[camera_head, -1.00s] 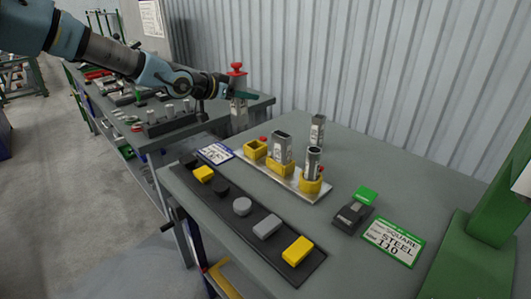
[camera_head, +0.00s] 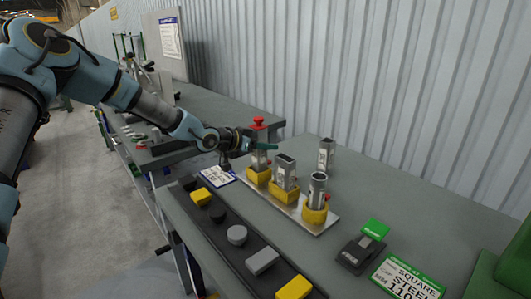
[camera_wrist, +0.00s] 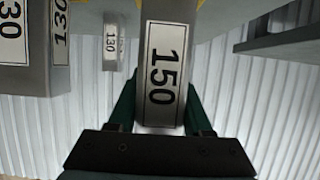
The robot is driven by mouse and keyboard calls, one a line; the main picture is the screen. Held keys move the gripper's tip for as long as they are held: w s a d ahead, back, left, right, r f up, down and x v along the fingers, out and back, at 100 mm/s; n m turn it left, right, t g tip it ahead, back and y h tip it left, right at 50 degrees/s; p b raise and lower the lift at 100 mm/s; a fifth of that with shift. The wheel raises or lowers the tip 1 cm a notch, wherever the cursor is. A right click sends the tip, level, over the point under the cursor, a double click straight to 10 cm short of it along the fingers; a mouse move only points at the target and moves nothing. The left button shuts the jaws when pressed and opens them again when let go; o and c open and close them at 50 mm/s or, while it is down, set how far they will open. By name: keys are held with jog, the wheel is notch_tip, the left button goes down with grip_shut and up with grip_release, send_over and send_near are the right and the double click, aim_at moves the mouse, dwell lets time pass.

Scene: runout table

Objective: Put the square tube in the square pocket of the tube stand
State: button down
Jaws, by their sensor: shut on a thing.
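My gripper (camera_head: 262,146) is shut on the upright square tube (camera_head: 259,159), which bears a 150 label in the wrist view (camera_wrist: 164,70). The tube's lower end lines up with the leftmost yellow pocket (camera_head: 258,178) of the tube stand (camera_head: 320,228). That pocket's opening is hidden, and I cannot tell whether the tube's end is inside it or just above. A red knob (camera_head: 258,121) shows directly above the tube. A rectangular tube (camera_head: 285,172) stands in the middle pocket and a round tube (camera_head: 317,190) in the right one.
Another tube (camera_head: 326,155) stands on the table behind the stand. A black strip (camera_head: 217,215) with yellow and grey blocks lies in front. A black and green device (camera_head: 364,250) and a green-edged label card (camera_head: 410,278) lie at the right. A corrugated wall closes the back.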

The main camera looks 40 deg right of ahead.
aim_at(265, 153)
jog(key=shift+f+p, duration=0.4)
jog(key=shift+f, duration=1.05)
jog(key=shift+f, duration=0.1)
jog(key=shift+c, duration=1.6)
grip_release()
jog(key=b+v, duration=0.2)
jog(key=v, duration=1)
jog(key=shift+b, duration=0.4)
